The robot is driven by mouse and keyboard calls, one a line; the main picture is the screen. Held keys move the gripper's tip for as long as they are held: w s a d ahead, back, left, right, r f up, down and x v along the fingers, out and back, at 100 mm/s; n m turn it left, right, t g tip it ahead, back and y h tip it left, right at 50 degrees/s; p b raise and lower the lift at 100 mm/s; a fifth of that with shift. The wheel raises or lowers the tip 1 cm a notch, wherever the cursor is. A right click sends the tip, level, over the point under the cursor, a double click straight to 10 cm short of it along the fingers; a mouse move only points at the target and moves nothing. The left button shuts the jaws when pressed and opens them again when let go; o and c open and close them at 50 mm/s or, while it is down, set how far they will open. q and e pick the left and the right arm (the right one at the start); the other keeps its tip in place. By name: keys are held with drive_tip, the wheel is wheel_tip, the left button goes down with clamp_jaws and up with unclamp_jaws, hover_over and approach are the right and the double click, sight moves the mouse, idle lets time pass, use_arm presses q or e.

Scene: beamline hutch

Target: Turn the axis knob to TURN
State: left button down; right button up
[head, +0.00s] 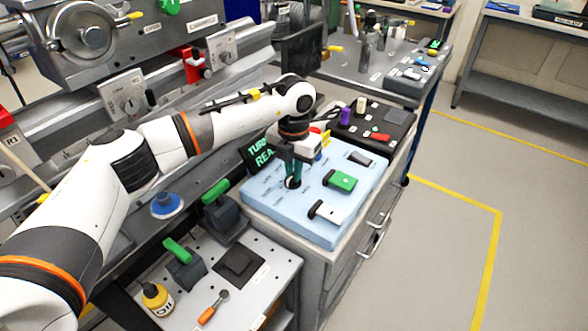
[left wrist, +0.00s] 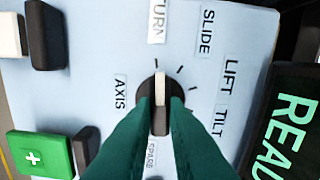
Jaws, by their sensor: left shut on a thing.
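The axis knob (left wrist: 160,102) is a dark round knob with a pale bar, on a light blue panel (head: 300,222). In the left wrist view the bar points up at the tick below the TURN label (left wrist: 157,22). The labels SLIDE (left wrist: 206,32), LIFT (left wrist: 228,75) and TILT (left wrist: 218,121) fan out to its right. My left gripper (head: 293,180), with green fingers, is shut on the knob from above; its fingers hide part of the knob. A dark display (head: 259,155) beside the panel shows green text with TURN on its upper line, partly hidden by my arm. My right gripper is out of view.
On the panel stand a green block with a white cross (head: 342,180), a white-topped switch (head: 327,212) and a dark switch (head: 360,158). A black box (head: 375,128) with a purple knob is behind. A lower shelf (head: 250,290) holds green-handled levers and an oil bottle. Floor is clear at right.

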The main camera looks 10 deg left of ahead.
sight(293, 174)
use_arm(q)
drive_tip(key=shift+n, duration=0.7)
drive_tip(key=c, duration=1.4)
unclamp_jaws()
drive_tip(key=shift+c, duration=0.2)
drive_tip(key=shift+r, duration=0.1)
wheel_tip(293, 174, up, 12)
drive_tip(key=shift+b, duration=0.35)
